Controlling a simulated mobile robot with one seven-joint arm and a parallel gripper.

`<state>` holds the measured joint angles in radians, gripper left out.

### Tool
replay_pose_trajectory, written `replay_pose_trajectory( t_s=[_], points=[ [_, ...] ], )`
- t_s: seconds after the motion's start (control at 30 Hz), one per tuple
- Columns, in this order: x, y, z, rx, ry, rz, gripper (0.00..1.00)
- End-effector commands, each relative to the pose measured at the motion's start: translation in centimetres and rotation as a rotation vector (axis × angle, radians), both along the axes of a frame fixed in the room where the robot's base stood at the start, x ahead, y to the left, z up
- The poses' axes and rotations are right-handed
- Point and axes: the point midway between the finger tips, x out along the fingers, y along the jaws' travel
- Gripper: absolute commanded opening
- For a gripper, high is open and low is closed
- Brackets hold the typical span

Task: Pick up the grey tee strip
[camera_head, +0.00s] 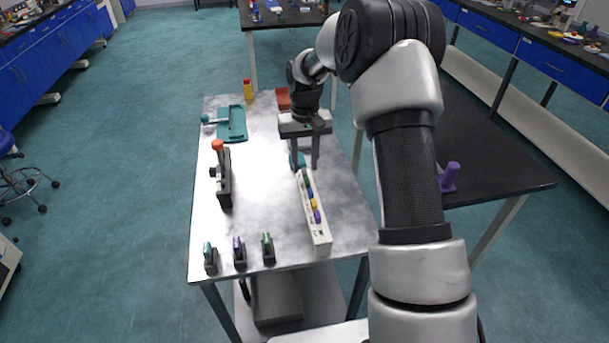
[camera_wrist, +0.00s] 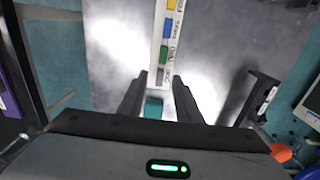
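A long white rack (camera_head: 318,222) lies on the marbled table and holds a row of coloured pieces. The wrist view shows this rack (camera_wrist: 155,62) with yellow, blue and green pieces and a small grey piece (camera_wrist: 160,75) at the end nearest my gripper. I take this grey piece to be the grey tee strip; its shape is too small to make out. My gripper (camera_head: 306,166) points down at the rack's far end. In the wrist view its fingers (camera_wrist: 162,88) are apart, with the rack's end between or just beyond their tips. A teal block (camera_wrist: 153,108) shows between the fingers, its contact unclear.
An orange-topped lever device (camera_head: 224,180) stands left of the rack. Several small clamp-like tools (camera_head: 239,252) stand along the front edge. A teal fixture (camera_head: 232,124), a yellow bottle (camera_head: 248,91) and a red block (camera_head: 283,98) are farther back. The table's middle is clear.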

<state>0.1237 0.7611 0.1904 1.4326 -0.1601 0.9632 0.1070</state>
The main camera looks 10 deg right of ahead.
Motion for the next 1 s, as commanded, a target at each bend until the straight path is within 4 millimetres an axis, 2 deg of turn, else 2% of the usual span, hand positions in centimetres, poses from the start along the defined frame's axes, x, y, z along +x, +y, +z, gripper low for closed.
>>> replay_pose_trajectory(
  t_s=[0.03, 0.13, 0.37, 0.5, 0.57, 0.87, 1.0],
  points=[
    [-0.1, 0.0, -1.0, 0.0, 0.003, 0.0, 0.31],
    [0.0, 0.0, -2.0, 0.001, 0.001, 0.0, 0.31],
    [0.0, 0.0, -2.1, 0.001, 0.0, 0.0, 0.31],
    [0.0, 0.0, -2.1, 0.0, 0.0, 0.0, 0.08],
    [0.0, 0.0, -2.1, 0.0, 0.0, 0.0, 0.0],
    [0.0, 0.0, -2.0, 0.0, -0.001, 0.0, 0.0],
    [0.1, 0.0, -0.5, 0.0, -0.004, 0.0, 0.0]
  ],
)
